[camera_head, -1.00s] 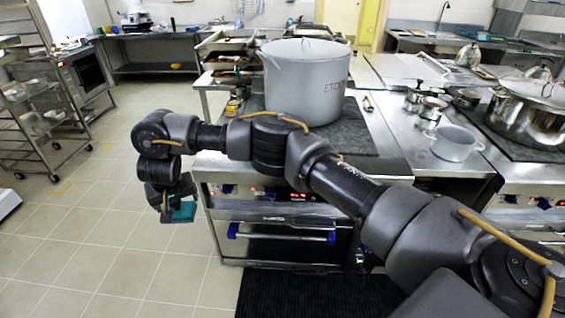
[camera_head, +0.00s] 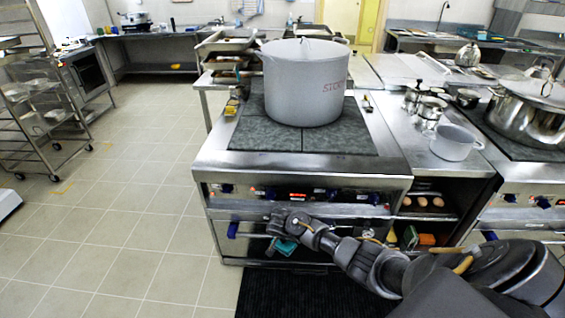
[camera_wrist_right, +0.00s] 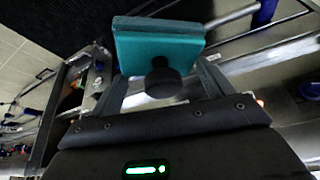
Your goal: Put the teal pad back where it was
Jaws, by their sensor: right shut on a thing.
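The teal pad (camera_wrist_right: 160,50) is a flat block with a dark round knob (camera_wrist_right: 163,80) on its near side. My right gripper (camera_wrist_right: 163,88) is shut on it, with one finger on each side of the knob. In the head view the pad (camera_head: 286,247) shows small beside my right gripper (camera_head: 279,238), in front of the stove's lower front, and is partly covered by the wrist. My left gripper is not in view.
The stove (camera_head: 300,185) carries a large grey stockpot (camera_head: 306,90) on its dark top. Right of it, an open shelf (camera_head: 425,220) holds several small items, including a green thing (camera_head: 409,238) and an orange thing (camera_head: 427,240).

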